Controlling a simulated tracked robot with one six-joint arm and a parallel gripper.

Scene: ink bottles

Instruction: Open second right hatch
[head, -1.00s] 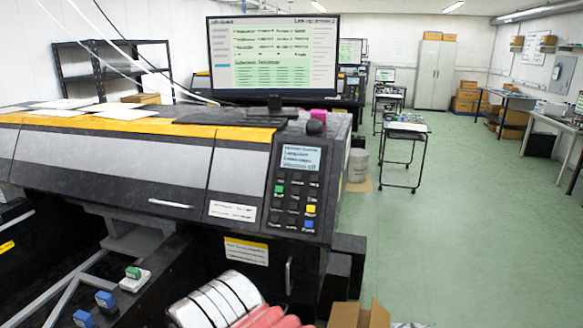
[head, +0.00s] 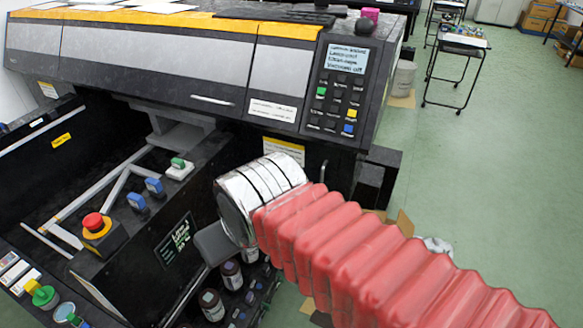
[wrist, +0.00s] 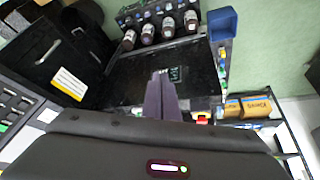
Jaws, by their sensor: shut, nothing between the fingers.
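My gripper shows in the wrist view as dark purple fingers (wrist: 163,95), shut and empty, in front of a dark panel. In the head view my arm's red sleeve and metal ring cover part of the printer front; the fingertips are hard to make out there. A black hatch panel (wrist: 28,50) with a bar handle (wrist: 48,53) and a yellow-white label (wrist: 70,83) is at the wrist view's left, apart from my fingers. It looks closed. In the head view a similar label (head: 277,151) and upright handle (head: 323,170) sit beneath the control panel. I cannot tell which is the second right hatch.
Ink bottles (head: 210,304) stand in a rack low on the printer; several show at the top of the wrist view (wrist: 148,34). A red emergency button (head: 94,222) is at the left. Open green floor (head: 480,170) lies to the right.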

